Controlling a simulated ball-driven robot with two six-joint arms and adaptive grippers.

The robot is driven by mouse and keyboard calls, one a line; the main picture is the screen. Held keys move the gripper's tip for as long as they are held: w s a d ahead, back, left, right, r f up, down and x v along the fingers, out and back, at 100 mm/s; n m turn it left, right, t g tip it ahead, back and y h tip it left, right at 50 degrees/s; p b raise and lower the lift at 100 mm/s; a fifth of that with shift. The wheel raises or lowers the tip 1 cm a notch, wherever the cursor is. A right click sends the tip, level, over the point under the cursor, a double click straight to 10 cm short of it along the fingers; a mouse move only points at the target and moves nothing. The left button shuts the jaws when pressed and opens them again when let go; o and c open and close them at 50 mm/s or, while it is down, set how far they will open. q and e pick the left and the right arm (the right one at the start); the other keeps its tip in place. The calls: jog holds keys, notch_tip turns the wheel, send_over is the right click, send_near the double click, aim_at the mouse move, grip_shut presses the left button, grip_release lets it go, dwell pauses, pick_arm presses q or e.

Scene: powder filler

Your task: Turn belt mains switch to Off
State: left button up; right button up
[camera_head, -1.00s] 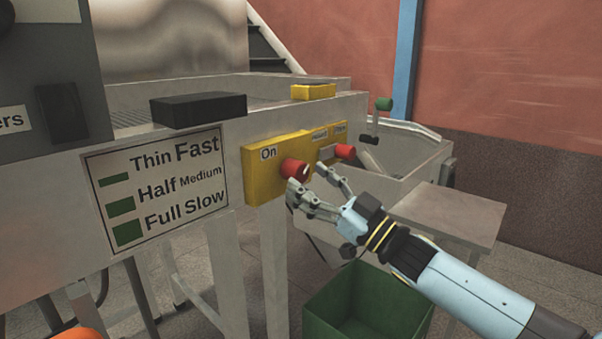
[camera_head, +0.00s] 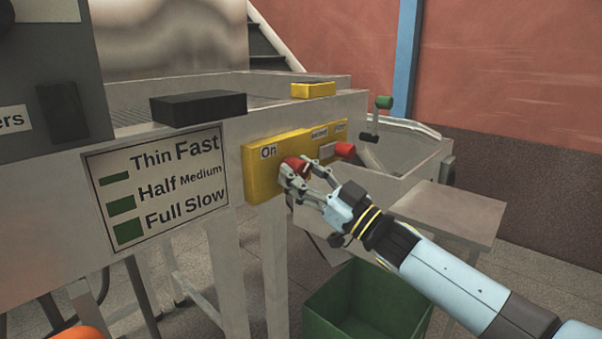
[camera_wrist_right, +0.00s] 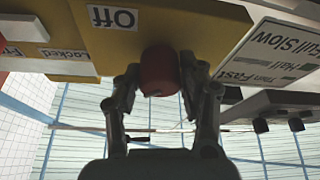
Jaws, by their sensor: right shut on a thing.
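The belt mains switch is a red knob (camera_head: 296,163) on a yellow box (camera_head: 262,178) fixed to the machine's side. In the head view an "On" label sits above it. In the right wrist view the red knob (camera_wrist_right: 159,72) is between my fingers, and an "Off" label (camera_wrist_right: 113,18) shows on the yellow box. My right gripper (camera_head: 296,174) is shut on the knob, with one finger on each side, and partly hides it. My left gripper is not in view.
A second yellow panel with a red button (camera_head: 345,150) is just right of the knob. A green bin (camera_head: 368,305) stands on the floor below my right arm. A green-knobbed lever (camera_head: 383,103) rises behind. A black block (camera_head: 198,108) sits on the machine's edge.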

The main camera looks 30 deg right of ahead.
jog(key=shift+n+y, duration=0.3)
jog(key=shift+n, duration=0.3)
jog(key=n+g+y, duration=0.1)
jog(key=n, duration=0.1)
jog(key=n+g+y, duration=0.1)
jog(key=n, duration=0.2)
jog(key=shift+d+n, duration=0.1)
jog(key=shift+n, duration=0.2)
jog(key=n+g, duration=0.1)
jog(key=n, duration=0.1)
jog(key=n+g+y+p, duration=0.1)
jog(key=n, duration=0.2)
jog(key=shift+r+n+g, duration=0.1)
jog(key=shift+n+g, duration=0.2)
jog(key=n+p, duration=0.1)
jog(key=n, duration=0.1)
jog(key=n+g, duration=0.1)
jog(key=n, duration=0.1)
jog(key=shift+r+n+g+p, duration=0.1)
jog(key=shift+n+g+p, duration=0.2)
jog(key=shift+n+p, duration=0.1)
jog(key=shift+n+g+h+p, duration=0.6)
jog(key=shift+n+h+p, duration=0.3)
jog(key=shift+n, duration=1)
jog(key=o, duration=1.2)
jog(key=shift+c, duration=0.2)
jog(key=shift+d, duration=0.1)
